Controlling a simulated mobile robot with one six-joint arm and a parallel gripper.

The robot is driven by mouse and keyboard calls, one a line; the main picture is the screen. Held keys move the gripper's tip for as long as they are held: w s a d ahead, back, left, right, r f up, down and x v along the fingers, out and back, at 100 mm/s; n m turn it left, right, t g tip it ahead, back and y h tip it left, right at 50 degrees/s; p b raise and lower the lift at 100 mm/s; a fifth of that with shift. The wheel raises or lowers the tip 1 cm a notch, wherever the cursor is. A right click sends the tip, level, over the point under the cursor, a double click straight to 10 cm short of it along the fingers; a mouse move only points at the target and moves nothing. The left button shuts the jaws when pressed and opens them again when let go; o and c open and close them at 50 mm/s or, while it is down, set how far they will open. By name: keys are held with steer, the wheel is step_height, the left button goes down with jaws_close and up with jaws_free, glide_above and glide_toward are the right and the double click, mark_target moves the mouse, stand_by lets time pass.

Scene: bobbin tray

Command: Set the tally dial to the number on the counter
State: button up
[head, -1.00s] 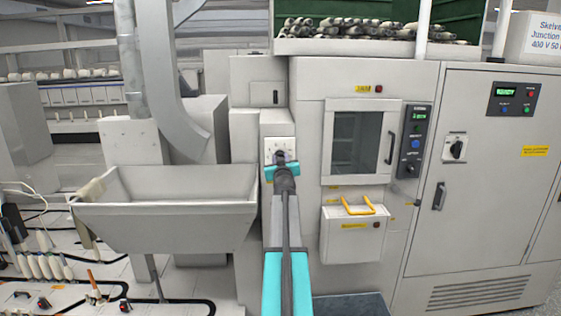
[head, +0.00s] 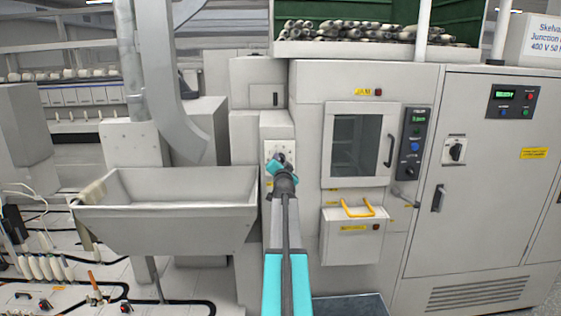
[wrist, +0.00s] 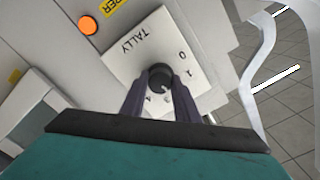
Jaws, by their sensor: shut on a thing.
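The tally dial is a small dark round knob (wrist: 159,72) on a white plate (wrist: 138,62) marked TALLY in the wrist view. The digits 0 and 1 show to its right; other marks below it are too small or partly hidden to read. A pale mark shows on the knob's lower side. My gripper (wrist: 160,88) is shut on the knob, one finger on each side. In the head view my gripper (head: 281,164) is at the plate (head: 271,147) and hides most of the dial. The counter's green display (head: 416,119) is too small to read surely.
An orange light (wrist: 87,25) sits beside the plate. Right of my arm are a windowed door (head: 357,143), a white box with a yellow handle (head: 351,240) and a grey cabinet (head: 480,190). A metal hopper (head: 165,215) stands close on the left.

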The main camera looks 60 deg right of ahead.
steer(key=m+p, duration=0.1)
steer(key=m, duration=0.5)
steer(key=shift+p, duration=0.4)
steer(key=shift+f+m, duration=0.1)
steer(key=shift+m, duration=0.2)
steer(key=o, duration=1)
steer(key=shift+o, duration=0.2)
steer(key=shift+s+a, duration=0.1)
steer(key=b+v, duration=0.1)
steer(key=v, duration=1.2)
steer(key=shift+a+b, duration=0.3)
steer(key=shift+b, duration=0.05)
steer(key=shift+s, duration=0.2)
